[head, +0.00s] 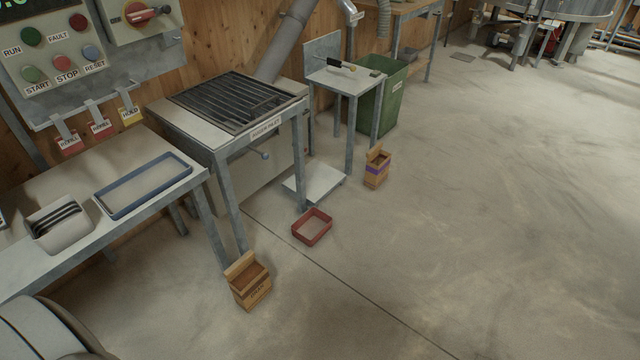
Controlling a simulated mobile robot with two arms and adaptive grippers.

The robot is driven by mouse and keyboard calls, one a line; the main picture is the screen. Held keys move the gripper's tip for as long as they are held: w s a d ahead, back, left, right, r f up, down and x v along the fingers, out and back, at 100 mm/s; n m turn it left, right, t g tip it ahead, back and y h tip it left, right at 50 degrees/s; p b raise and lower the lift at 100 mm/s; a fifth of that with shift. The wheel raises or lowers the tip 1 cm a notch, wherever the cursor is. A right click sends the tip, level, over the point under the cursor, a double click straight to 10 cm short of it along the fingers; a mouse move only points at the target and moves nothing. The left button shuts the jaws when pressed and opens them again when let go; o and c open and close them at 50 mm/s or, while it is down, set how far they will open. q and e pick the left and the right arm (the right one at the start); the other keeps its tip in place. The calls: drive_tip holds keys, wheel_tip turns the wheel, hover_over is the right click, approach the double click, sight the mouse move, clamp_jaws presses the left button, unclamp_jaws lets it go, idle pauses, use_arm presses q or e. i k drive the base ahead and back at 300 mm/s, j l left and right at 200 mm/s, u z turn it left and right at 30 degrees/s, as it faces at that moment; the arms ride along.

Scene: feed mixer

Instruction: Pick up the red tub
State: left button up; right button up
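The red tub (312,239) sits upright on the concrete floor, near the front right leg of the grated table. It is shallow and open-topped, and its inside looks pale and empty. Neither of my grippers shows in the head view. A pale rounded part at the bottom left corner looks like part of my own body.
The grated table (205,127), a small stand (345,82), a green bin (391,108) and a bench (172,192) line the left. The floor at right is clear.

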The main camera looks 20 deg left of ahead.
sight(313, 224)
drive_tip(key=i+j, duration=0.1)
drive_tip(key=i, duration=1.8)
drive_tip(key=i+u, duration=0.35)
drive_tip(key=i+l+u, duration=0.15)
drive_tip(key=i+u, duration=0.15)
drive_tip(key=i, duration=0.2)
